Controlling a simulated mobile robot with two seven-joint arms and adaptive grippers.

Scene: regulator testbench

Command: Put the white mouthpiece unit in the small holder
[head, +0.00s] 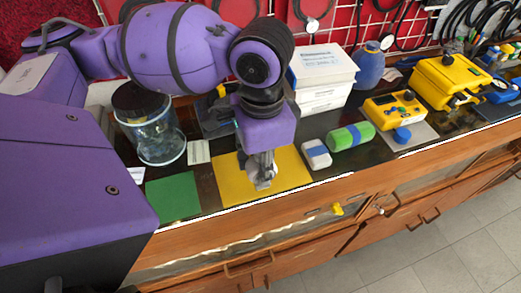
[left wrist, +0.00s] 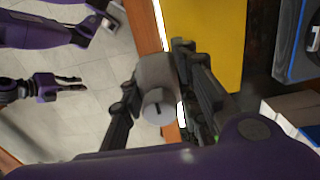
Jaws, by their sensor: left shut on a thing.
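My left gripper (head: 262,180) points down over the yellow mat (head: 233,185). In the left wrist view, its fingers (left wrist: 160,95) are closed on a pale grey-white, rounded piece with a slotted round end, which looks like the mouthpiece unit (left wrist: 155,75). In the head view the piece (head: 266,170) is mostly hidden by the fingers. I cannot tell for certain which thing is the small holder; a dark blue stand (head: 215,128) with a yellow part stands behind the mat. My right gripper (left wrist: 68,83) shows small in the left wrist view, its fingers apart and empty.
A green mat (head: 173,197) and a glass jar (head: 152,130) are to the left. A white-and-blue block (head: 316,153), a green roll (head: 350,136) and a yellow device (head: 394,108) are to the right. White boxes (head: 321,72) stand behind. The bench's front edge is close.

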